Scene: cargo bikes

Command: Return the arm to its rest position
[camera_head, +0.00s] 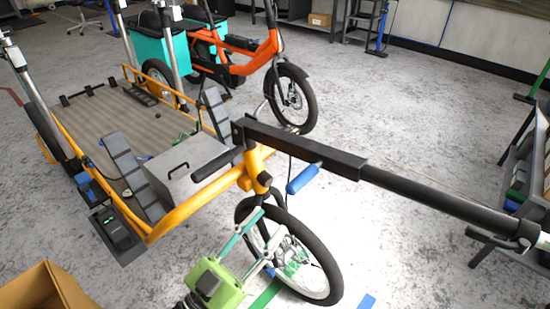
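My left gripper (272,222) comes in at the bottom of the head view, with a bright green body and pale teal-grey fingers. The fingers are spread apart and nothing shows between them, so it looks open and empty. It overlaps the front wheel (331,268) of the yellow cargo bike in the picture; I cannot tell whether it touches the wheel. Most of my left arm is out of the frame. My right gripper is not in view.
The cargo bike's yellow frame (185,212) and wooden bed (105,118) fill the left, with a grey box (187,172) on it. A long black bar (440,197) crosses above the wheel. A cardboard box (42,290) stands bottom left. An orange bike (250,62) stands behind. Floor right of centre is clear.

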